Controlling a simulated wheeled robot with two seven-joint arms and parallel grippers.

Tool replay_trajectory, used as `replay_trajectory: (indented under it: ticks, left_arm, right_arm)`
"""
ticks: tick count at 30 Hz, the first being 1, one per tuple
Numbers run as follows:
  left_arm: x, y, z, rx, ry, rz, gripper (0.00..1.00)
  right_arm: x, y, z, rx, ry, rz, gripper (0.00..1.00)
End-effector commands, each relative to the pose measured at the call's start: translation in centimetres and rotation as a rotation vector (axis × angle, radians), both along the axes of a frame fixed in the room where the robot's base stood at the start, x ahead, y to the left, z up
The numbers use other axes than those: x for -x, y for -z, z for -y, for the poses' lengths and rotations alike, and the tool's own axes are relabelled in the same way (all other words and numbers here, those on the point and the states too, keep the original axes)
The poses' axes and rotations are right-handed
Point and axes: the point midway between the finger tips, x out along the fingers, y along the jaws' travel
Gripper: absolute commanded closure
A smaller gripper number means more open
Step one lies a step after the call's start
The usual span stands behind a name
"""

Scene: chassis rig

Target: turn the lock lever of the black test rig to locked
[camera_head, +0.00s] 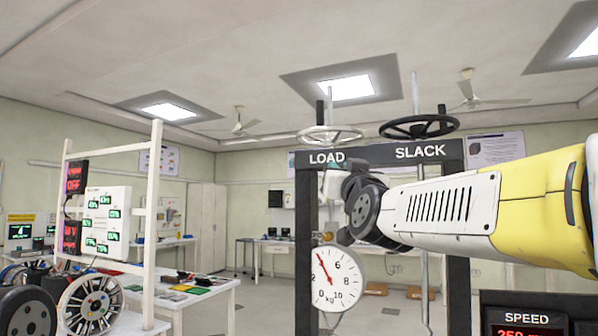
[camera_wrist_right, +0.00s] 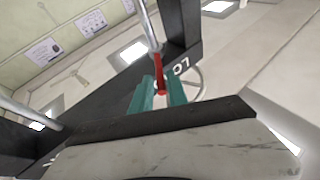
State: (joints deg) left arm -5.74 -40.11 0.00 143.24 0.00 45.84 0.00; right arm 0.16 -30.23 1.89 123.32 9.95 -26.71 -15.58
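The black test rig (camera_head: 463,232) is a tall frame with LOAD and SLACK lettered on its top beam. My right arm comes in from the right, and its gripper (camera_head: 330,186) is at the rig's left side just below LOAD, partly hidden by my wrist. In the right wrist view, the two teal fingers (camera_wrist_right: 161,92) stand on either side of a red lever part (camera_wrist_right: 161,72) at the end of a metal rod (camera_wrist_right: 149,24). I cannot tell whether the fingers press on it. The lever is hidden in the head view. My left gripper is out of view.
Two handwheels, one pale (camera_head: 331,135) and one black (camera_head: 419,126), stand above the beam. A round kg gauge (camera_head: 337,279) hangs inside the frame. A SPEED panel (camera_head: 527,318) is at lower right. A white rack (camera_head: 151,225) and benches stand at left.

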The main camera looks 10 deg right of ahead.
Motion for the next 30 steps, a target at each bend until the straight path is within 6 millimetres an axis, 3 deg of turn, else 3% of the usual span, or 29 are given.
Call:
replay_trajectory:
  ticks: [15,30]
  left_arm:
    - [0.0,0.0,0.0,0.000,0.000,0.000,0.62]
    - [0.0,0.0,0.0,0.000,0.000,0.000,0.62]
  right_arm:
    - [6.4,2.5,-0.7,0.000,0.000,0.003,0.80]
    - [7.2,3.0,-0.8,0.000,0.000,0.001,0.80]
